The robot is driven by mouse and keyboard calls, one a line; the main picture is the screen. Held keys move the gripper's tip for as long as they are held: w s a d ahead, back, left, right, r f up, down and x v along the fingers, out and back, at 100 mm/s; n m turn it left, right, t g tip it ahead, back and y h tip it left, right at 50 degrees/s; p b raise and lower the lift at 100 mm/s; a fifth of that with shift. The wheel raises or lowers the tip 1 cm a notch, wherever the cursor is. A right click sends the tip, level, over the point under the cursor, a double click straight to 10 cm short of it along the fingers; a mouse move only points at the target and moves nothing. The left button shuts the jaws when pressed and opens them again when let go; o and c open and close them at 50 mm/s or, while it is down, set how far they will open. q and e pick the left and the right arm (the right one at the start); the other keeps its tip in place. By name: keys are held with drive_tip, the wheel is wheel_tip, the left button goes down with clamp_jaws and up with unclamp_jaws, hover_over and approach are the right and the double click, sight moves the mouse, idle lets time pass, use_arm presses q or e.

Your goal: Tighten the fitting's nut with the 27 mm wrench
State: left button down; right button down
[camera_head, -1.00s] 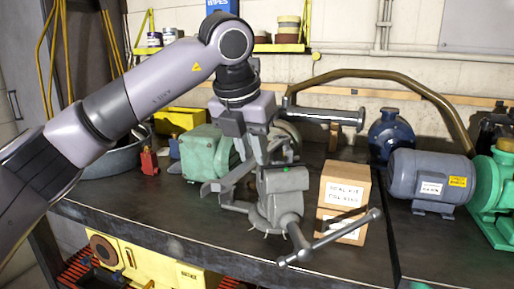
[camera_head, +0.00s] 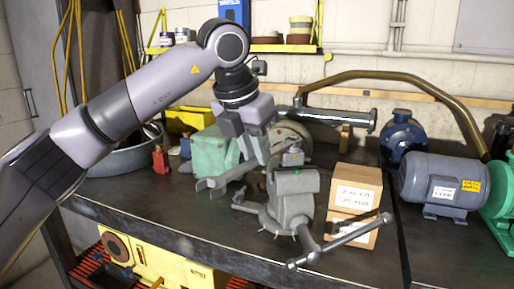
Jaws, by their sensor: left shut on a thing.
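My left gripper (camera_head: 262,160) points down over the bench, shut on a grey wrench. The wrench (camera_head: 226,179) sticks out to the left of the fingers, with its open-ended head nearest the left; its size mark cannot be read. A grey bench vise (camera_head: 292,193) stands just right of the gripper, with its long handle toward the front right. A small grey fitting (camera_head: 291,156) shows at the top of the vise, beside the fingers. Its nut cannot be made out clearly. The wrench looks apart from the fitting. My right gripper is not in view.
A cardboard box (camera_head: 356,192) stands right of the vise. A blue-grey motor (camera_head: 439,182) and a green pump (camera_head: 500,200) are further right. A green housing (camera_head: 209,153) and a red bottle (camera_head: 160,160) stand at left. The bench's (camera_head: 165,208) front left is clear.

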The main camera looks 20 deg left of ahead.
use_arm(q)
drive_tip(key=shift+w+a+r+m+h+p, duration=0.1)
drive_tip(key=shift+w+a+m+h+p, duration=0.2)
drive_tip(key=shift+a+m, duration=0.2)
drive_tip(key=shift+w+a+r+m+h+p, duration=0.15)
drive_tip(key=shift+a+m+p, duration=0.25)
drive_tip(key=shift+a, duration=0.2)
drive_tip(key=shift+f, duration=0.1)
drive_tip(key=shift+a, duration=0.1)
drive_tip(key=shift+w+a+m+p, duration=0.3)
drive_tip(key=shift+a+m+p, duration=0.15)
drive_tip(key=shift+p, duration=0.35)
idle(0.6)
drive_tip(key=shift+r+p, duration=0.7)
drive_tip(key=shift+p, duration=0.05)
idle(0.5)
